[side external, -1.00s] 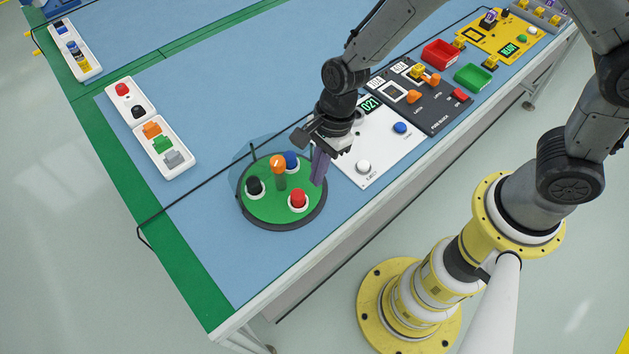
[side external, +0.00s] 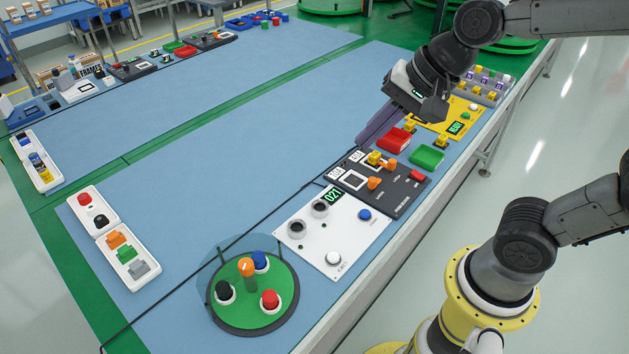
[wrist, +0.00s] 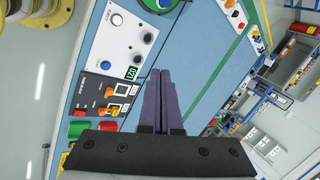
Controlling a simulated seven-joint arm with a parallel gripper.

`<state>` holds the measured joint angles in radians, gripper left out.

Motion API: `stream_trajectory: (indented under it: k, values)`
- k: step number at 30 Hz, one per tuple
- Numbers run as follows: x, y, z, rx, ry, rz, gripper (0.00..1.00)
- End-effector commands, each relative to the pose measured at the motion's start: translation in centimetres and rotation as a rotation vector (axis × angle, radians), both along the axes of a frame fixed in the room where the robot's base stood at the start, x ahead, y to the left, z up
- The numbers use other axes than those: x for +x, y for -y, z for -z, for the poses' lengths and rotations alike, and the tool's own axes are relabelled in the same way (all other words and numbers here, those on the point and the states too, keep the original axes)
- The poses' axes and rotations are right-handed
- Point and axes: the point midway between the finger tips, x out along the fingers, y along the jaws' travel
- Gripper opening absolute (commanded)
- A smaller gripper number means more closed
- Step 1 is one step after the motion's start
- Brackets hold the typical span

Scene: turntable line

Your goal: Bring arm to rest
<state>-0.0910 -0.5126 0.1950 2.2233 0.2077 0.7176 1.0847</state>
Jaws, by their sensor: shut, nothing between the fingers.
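My gripper (side external: 378,130) is in the air above the blue table, near the red tray in the side external view. Its purple fingers are together with nothing between them. They also show in the wrist view (wrist: 160,76), pointing over the table (wrist: 190,70). In the side external view the green turntable (side external: 237,311) stands at the near end of the table, well away from my gripper.
A white panel (side external: 310,255), a black panel (side external: 398,203), a red tray (side external: 394,140), a green tray (side external: 427,157) and a yellow panel (side external: 440,125) line the near edge. White trays (side external: 122,262) stand at left. The table's middle (side external: 230,160) is clear.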

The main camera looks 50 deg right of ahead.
Motion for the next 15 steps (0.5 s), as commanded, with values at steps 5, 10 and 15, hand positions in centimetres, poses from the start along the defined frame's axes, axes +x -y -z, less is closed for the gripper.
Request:
stream_trajectory:
  k: [5,10,15]
  values:
    - [-6.0,3.6,-1.0,-0.313,0.123,-0.322,0.00]
    - [-9.5,5.0,0.5,-0.559,0.115,-0.648,0.00]
    - [-10.5,5.5,1.7,-0.672,0.078,-0.873,0.00]
